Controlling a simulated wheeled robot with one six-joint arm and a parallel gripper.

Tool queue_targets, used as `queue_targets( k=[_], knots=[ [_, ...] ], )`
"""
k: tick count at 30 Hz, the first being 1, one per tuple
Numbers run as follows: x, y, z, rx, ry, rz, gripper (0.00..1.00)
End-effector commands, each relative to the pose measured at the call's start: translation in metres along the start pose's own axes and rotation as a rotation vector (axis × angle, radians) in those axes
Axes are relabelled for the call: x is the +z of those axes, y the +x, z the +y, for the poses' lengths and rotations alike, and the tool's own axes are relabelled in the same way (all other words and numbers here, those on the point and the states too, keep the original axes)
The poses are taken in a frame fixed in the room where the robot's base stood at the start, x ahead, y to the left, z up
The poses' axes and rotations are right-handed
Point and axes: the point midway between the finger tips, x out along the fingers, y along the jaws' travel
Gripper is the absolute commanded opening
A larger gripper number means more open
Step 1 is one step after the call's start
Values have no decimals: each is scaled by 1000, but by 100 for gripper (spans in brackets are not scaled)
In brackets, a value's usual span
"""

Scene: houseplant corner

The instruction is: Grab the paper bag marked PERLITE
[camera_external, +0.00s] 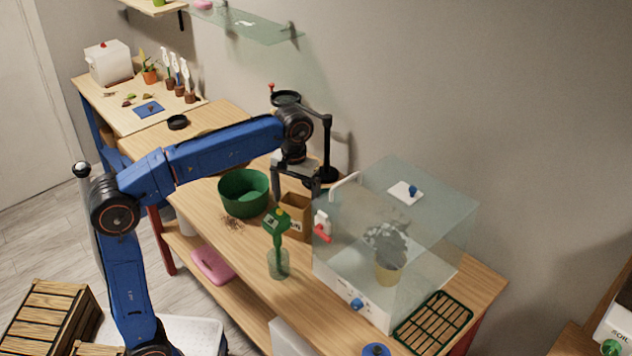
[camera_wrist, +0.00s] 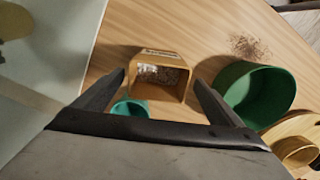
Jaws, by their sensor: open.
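The tan paper bag (camera_external: 297,218) stands open-topped on the wooden bench, between the green pot and the clear case. In the wrist view the bag (camera_wrist: 160,62) shows its open mouth with grainy contents inside. Its label is too small to read, and only part of its lettering shows in the external view. My gripper (camera_external: 297,192) is open, pointing down above the bag. In the wrist view the fingertips (camera_wrist: 160,77) appear on either side of the bag's mouth, with nothing held. I cannot tell their exact height above it.
The green pot (camera_external: 244,193) stands left of the bag, with spilled soil in front. A green spray bottle (camera_external: 278,262) stands in front. The clear case (camera_external: 420,215) is close on the right. In the wrist view, a teal round object (camera_wrist: 130,109) sits just below the bag.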

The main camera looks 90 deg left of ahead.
Motion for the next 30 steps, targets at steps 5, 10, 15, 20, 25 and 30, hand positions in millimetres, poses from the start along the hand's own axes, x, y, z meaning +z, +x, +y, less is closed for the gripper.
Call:
queue_targets(
  k=[5, 10, 15, 20, 25, 30],
  knots=[
    [0, 20, 0, 0, 0, -1, 90],
    [0, 28, 0, 0, 0, -1, 90],
    [2, 50, 2, -2, 1, -2, 90],
    [2, 69, 3, 0, 0, 0, 90],
    [2, 76, 3, 0, 0, 0, 90],
    [2, 76, 3, 0, 0, 0, 90]
  ],
)
